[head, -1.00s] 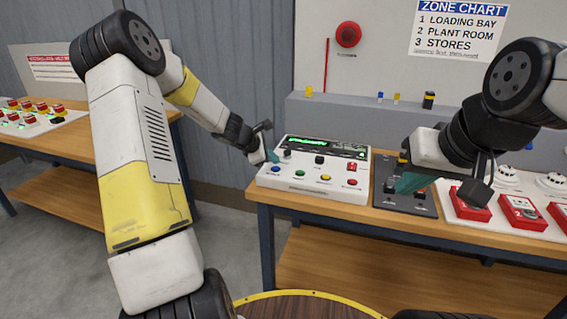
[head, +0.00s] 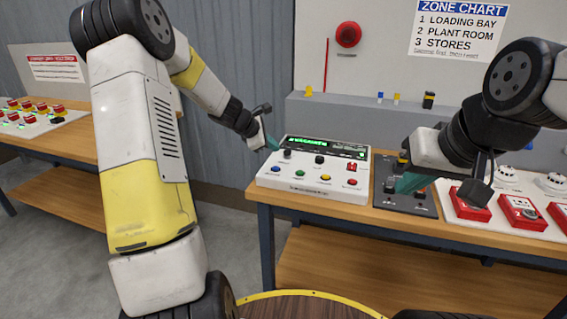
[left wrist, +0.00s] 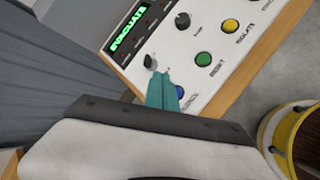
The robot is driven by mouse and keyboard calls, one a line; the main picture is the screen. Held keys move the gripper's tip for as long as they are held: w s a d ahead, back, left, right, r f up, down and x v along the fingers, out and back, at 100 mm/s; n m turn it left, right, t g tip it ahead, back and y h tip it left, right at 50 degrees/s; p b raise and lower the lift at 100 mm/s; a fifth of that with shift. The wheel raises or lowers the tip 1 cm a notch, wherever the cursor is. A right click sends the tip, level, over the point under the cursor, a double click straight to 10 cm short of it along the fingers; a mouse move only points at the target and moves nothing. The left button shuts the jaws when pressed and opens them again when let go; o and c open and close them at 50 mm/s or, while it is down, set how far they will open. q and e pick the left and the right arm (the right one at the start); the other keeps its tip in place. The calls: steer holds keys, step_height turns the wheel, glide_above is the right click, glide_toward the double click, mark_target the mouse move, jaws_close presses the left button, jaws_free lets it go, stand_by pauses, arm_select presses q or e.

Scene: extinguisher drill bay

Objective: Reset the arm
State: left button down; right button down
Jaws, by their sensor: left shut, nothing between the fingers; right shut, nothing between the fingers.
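My left gripper (head: 274,144) is shut and empty, just above the back left corner of the white control panel (head: 262,180). In the left wrist view its teal fingertips (left wrist: 163,85) are together near a dark knob (left wrist: 150,62) and a blue button (left wrist: 180,92). The panel has a green lit display (head: 308,142) that reads EVACUATE in the wrist view, and blue, green, yellow and red buttons. My right gripper (head: 405,183) is shut and empty over the dark grey switch box (head: 425,208), hiding part of it.
Red call-point boxes (head: 520,212) and white detectors (head: 553,182) stand right of the grey box on the wooden bench (head: 330,210). A second bench (head: 60,145) at left carries a panel of red switches. A red bell (head: 348,34) and a zone chart (head: 459,28) are on the wall.

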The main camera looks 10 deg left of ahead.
arm_select(q)
steer(key=s+d+r+m+g, duration=0.1)
steer(key=s+d+r+m, duration=0.2)
steer(key=s+r+m, duration=0.5)
steer(key=s+d+r+m, duration=0.3)
steer(key=s+r, duration=0.2)
steer(key=s, duration=0.5)
steer(key=s+a+m+y, duration=0.1)
steer(key=s+m, duration=0.4)
steer(key=s, duration=0.5)
steer(key=s+a+r+m+y, duration=0.1)
steer(key=s+m, duration=0.4)
steer(key=s, duration=0.5)
steer(key=shift+a+r+g+y, duration=0.3)
steer(key=shift+a+y, duration=0.1)
steer(key=shift+a, duration=0.25)
